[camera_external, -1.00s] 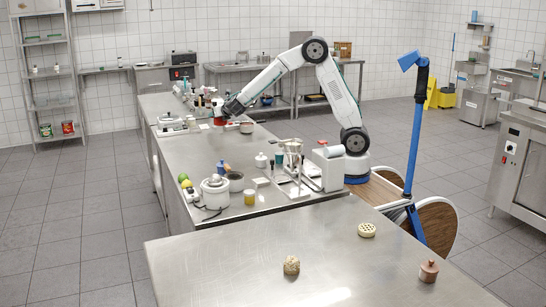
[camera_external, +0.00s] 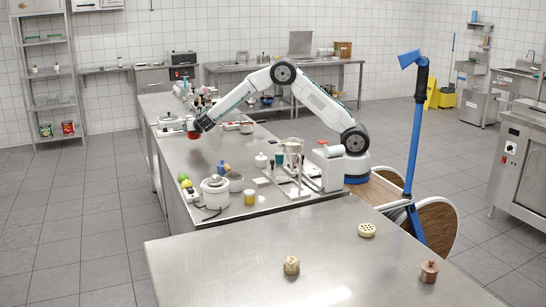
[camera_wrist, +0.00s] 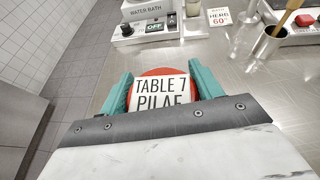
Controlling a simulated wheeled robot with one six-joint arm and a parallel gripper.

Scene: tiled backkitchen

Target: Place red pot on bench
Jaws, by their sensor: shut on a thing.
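The red pot (camera_external: 193,135) is held in my gripper (camera_external: 196,126) over the left edge area of the long steel bench (camera_external: 182,155). In the wrist view the red pot (camera_wrist: 163,73) sits between my two teal fingers, and my gripper (camera_wrist: 160,88) is shut on it. A white label reading "TABLE 7 PILAF" covers much of its top. The lower part of the pot is hidden, so I cannot tell whether it touches the bench.
A white water bath (camera_wrist: 148,20) stands just beyond the pot. A metal cup (camera_wrist: 268,42) with utensils is at the right. A white cooker (camera_external: 215,190) and several small items crowd the bench's near end. The bench's left edge drops to the floor.

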